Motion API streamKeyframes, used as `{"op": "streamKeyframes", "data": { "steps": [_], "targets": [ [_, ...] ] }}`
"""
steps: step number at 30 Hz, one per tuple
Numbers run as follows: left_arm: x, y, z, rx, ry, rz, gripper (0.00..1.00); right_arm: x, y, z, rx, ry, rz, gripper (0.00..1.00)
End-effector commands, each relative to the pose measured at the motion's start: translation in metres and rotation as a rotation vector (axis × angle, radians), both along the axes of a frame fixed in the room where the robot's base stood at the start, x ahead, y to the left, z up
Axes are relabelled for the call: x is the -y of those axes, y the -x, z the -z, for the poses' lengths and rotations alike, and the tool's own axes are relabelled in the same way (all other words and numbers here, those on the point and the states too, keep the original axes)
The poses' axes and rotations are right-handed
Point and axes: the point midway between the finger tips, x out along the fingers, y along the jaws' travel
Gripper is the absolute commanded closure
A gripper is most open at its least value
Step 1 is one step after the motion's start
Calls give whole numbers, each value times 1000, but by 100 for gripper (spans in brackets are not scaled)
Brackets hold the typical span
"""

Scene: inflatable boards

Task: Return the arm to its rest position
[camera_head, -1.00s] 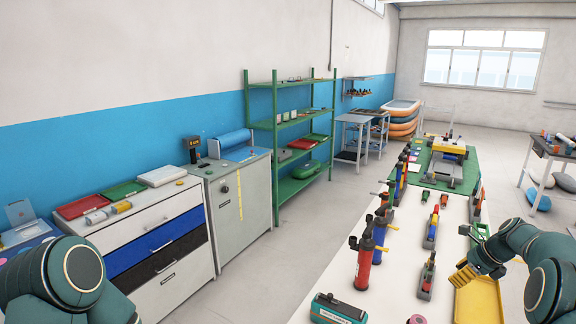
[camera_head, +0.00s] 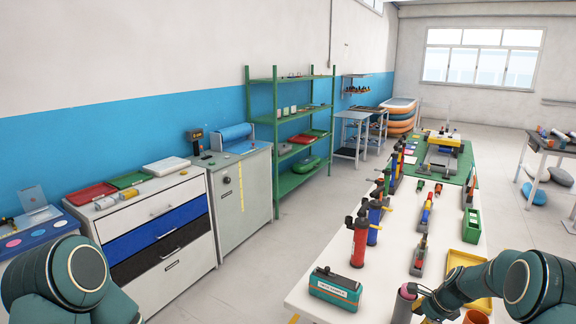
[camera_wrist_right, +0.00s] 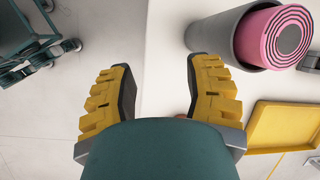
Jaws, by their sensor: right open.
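My right arm (camera_head: 480,283) comes in at the lower right of the head view and reaches left over the front of the white table. Its gripper is low, beside a grey tube with a pink roll (camera_head: 403,300); its fingers are hard to make out there. In the right wrist view the gripper (camera_wrist_right: 160,75) has its yellow fingers spread wide, with nothing between them. The tube with the pink roll (camera_wrist_right: 285,38) lies beyond and right of the fingers. My left arm (camera_head: 75,275) shows only as a folded part at lower left; its gripper is out of view.
The white table (camera_head: 330,262) holds a teal box (camera_head: 335,288), red and blue pumps (camera_head: 360,242), a green bin (camera_head: 471,226) and a yellow tray (camera_head: 465,260). In the right wrist view the table edge runs between the fingers, with floor at left. Drawers (camera_head: 165,225) stand left.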

Motion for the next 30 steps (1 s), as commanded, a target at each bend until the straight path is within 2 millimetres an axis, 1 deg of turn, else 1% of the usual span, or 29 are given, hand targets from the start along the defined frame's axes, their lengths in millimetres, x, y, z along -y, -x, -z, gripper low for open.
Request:
{"op": "streamKeyframes", "data": {
  "steps": [1,2,3,5,6,8,10,11,12,14,15,18,21,25,30],
  "targets": [
    [0,1,12,-2,-1,1,40,-25,14,30,3,26,-98,50],
    [0,1,16,-2,-1,1,40,-39,23,44,11,45,-161,50],
    [1,1,21,-3,-2,1,40,-57,35,62,24,73,-252,50],
    [1,2,30,-4,-2,1,40,-84,56,86,48,111,-391,50],
    [1,2,35,-5,-3,1,40,-102,71,100,66,135,-487,50],
    [1,2,43,-6,-4,1,40,-130,94,119,97,167,-633,50],
    [1,2,52,-8,-5,2,40,-161,124,137,142,200,-808,50],
    [2,3,56,-8,-6,2,40,-173,138,143,164,214,-884,50],
    [2,3,61,-9,-6,2,40,-189,156,150,194,229,-981,50],
    [2,3,68,-10,-7,2,40,-211,182,157,242,249,-1119,50],
    [2,4,72,-11,-7,2,40,-224,198,160,274,259,-1205,50],
    [3,4,80,-12,-8,3,40,-248,233,163,349,280,-1376,50],
    [3,4,84,-12,-8,4,40,-262,256,162,405,294,-1487,50],
    [3,4,86,-12,-9,4,40,-269,268,160,440,302,-1549,50],
    [3,4,86,-12,-9,4,40,-269,268,160,440,302,-1549,50]
  ]
}}
